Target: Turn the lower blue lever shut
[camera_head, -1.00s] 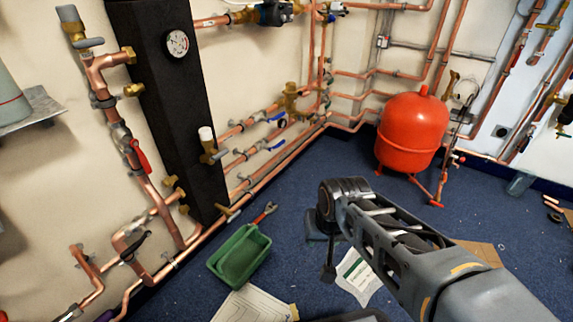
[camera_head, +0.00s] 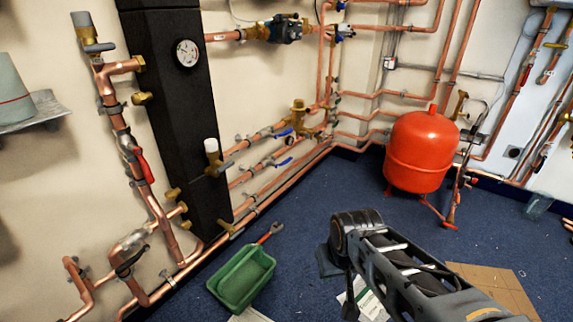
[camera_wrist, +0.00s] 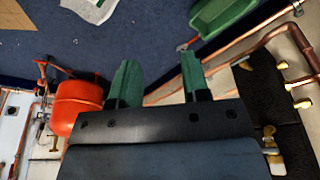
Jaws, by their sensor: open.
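The lower blue lever (camera_head: 284,161) sits on a copper pipe low on the left wall, left of the corner. Another blue lever (camera_head: 285,132) sits on the pipe above it. Both look roughly in line with their pipes, but they are small, so their exact angle is hard to tell. In the wrist view my gripper (camera_wrist: 158,78) is open, with two green fingers wide apart and nothing between them. I cannot make out the blue levers in the wrist view. In the head view my arm is at the lower right, well away from the levers.
A red tank (camera_head: 420,155) stands in the corner on the blue floor. A green tray (camera_head: 242,278) lies near the wall beside a red-handled tool (camera_head: 270,232). A black column (camera_head: 170,110) with a gauge stands against the wall. Open floor lies between my arm and the pipes.

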